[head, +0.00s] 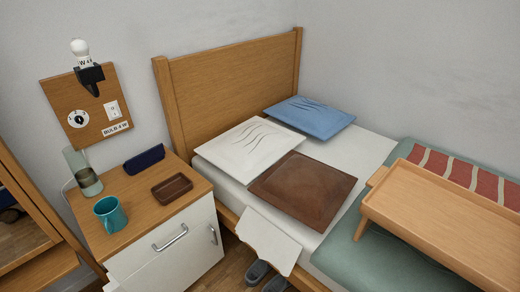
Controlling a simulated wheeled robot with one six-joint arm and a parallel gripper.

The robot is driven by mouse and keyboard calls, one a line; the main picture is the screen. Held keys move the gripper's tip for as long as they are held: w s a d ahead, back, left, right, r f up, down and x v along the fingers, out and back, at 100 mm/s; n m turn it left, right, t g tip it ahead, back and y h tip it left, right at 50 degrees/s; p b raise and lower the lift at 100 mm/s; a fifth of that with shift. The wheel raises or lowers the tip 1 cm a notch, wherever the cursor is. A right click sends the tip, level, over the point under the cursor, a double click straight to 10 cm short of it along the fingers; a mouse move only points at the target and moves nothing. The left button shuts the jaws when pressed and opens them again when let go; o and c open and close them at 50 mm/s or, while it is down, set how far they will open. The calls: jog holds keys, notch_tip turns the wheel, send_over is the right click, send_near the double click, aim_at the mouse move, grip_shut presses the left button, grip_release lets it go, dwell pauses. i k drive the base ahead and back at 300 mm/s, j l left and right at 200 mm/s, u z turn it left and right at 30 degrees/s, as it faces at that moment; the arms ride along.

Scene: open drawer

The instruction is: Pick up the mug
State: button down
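A teal mug (110,215) stands upright on the wooden top of the bedside cabinet (150,217), near its front left corner. Its opening faces up. My gripper is not in view, and nothing touches the mug from above.
A brown tray (172,187), a dark blue case (145,159) and a greenish glass lamp or carafe (83,174) share the cabinet top. A wooden-framed mirror (40,215) stands close on the left. The bed (345,150) with a wooden bed tray (440,220) fills the right.

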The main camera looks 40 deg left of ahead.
aim_at(109, 210)
jog(key=u, duration=2.65)
jog(key=i+l+u, duration=0.2)
jog(key=l, duration=0.15)
jog(key=i+l+u, duration=0.2)
jog(key=l, duration=0.2)
